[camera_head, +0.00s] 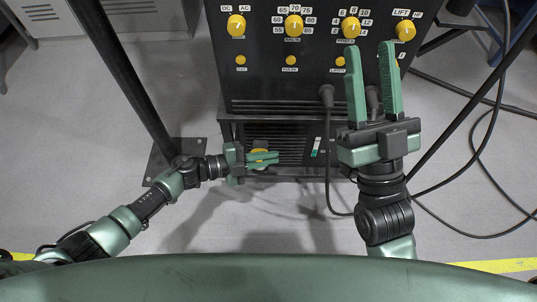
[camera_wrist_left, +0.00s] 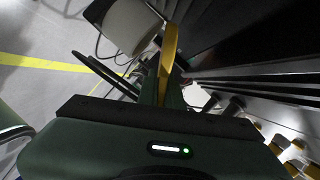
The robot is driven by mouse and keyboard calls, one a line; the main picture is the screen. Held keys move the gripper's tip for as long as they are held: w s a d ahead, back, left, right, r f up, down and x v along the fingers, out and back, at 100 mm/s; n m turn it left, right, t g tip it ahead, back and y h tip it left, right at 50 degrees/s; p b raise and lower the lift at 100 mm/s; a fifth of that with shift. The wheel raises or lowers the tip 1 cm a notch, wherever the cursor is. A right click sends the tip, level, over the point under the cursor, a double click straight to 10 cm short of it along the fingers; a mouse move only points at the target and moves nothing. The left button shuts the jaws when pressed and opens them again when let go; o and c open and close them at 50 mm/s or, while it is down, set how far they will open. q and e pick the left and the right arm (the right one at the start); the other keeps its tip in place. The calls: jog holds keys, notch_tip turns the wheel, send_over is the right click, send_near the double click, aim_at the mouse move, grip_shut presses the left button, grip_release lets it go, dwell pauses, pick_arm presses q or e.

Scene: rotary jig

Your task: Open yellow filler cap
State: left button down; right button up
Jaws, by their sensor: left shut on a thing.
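The yellow filler cap (camera_head: 259,152) is on the lower black unit, partly hidden by my left gripper (camera_head: 274,158). My left gripper reaches in from the left and is shut on the cap. In the left wrist view the cap (camera_wrist_left: 168,48) shows as a narrow yellow shape at the fingertips. Its seat and thread cannot be seen. My right gripper (camera_head: 370,50) is open and empty, raised in front of the upper panel, with its fingers pointing up in the picture.
The upper black panel (camera_head: 265,85) carries several yellow knobs. A level gauge (camera_head: 316,148) is on the lower unit. Black cables (camera_head: 480,150) run from the panel to the floor at the right. A dark post (camera_head: 125,75) stands at the left. The floor in front is clear.

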jog(key=shift+w+a+f+g+h, duration=0.1)
jog(key=shift+w+f+g+h, duration=0.3)
jog(key=shift+w+f+g, duration=0.4)
jog(key=shift+f, duration=0.1)
